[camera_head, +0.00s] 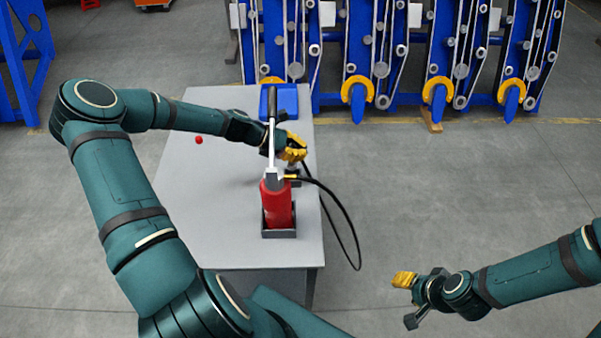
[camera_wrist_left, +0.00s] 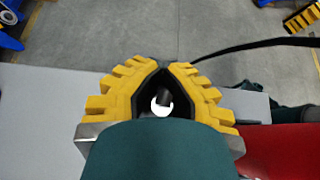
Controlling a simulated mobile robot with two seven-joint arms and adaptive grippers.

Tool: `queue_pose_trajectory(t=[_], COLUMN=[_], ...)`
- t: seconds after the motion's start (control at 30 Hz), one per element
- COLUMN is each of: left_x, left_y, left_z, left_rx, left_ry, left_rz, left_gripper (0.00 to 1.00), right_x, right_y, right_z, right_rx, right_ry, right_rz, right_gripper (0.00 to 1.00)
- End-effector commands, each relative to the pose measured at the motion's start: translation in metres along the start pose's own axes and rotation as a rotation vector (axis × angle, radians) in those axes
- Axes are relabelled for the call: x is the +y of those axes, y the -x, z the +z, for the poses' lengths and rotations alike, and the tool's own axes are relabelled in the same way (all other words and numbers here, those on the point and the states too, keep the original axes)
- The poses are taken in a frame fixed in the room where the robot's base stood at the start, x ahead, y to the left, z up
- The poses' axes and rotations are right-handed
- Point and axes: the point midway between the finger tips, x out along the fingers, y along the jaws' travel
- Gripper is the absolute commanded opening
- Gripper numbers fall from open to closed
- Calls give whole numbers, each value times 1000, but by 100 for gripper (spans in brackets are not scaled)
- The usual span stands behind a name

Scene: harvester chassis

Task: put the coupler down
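My left gripper (camera_head: 293,150) is over the right side of the grey table, just behind the red hand pump (camera_head: 277,205). In the left wrist view its yellow fingers (camera_wrist_left: 167,70) come together at the tips around a small dark round piece with a bright ring, which looks like the coupler (camera_wrist_left: 163,101). A black hose (camera_head: 347,222) runs from the pump, hangs over the table's right edge and rises toward this gripper. A small metal piece shows just below the fingers; whether it touches the coupler is hidden. My right gripper (camera_head: 404,280) is off the table at the right.
The grey table (camera_head: 205,225) is mostly bare at left and front. A blue tray (camera_head: 287,100) lies at its back and a red ball (camera_head: 199,140) at left. Blue harvester row units (camera_head: 375,50) stand behind. Open floor lies at right.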

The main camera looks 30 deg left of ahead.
Motion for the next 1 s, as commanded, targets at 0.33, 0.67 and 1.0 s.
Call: queue_pose_trajectory(t=[0.33,0.67,1.0], left_x=[0,0,0], left_y=[-20,-38,-38], left_z=[-34,-62,-62], left_rx=[0,0,1], left_ry=[1,0,0], left_rz=[1,1,1], left_gripper=[0,0,34], right_x=[2,4,4], right_y=[-6,-10,-10], right_z=[3,5,5], right_rx=[-6,-10,-10], right_ry=[2,3,3], right_rz=[-1,-1,-1], right_gripper=[47,47,47])
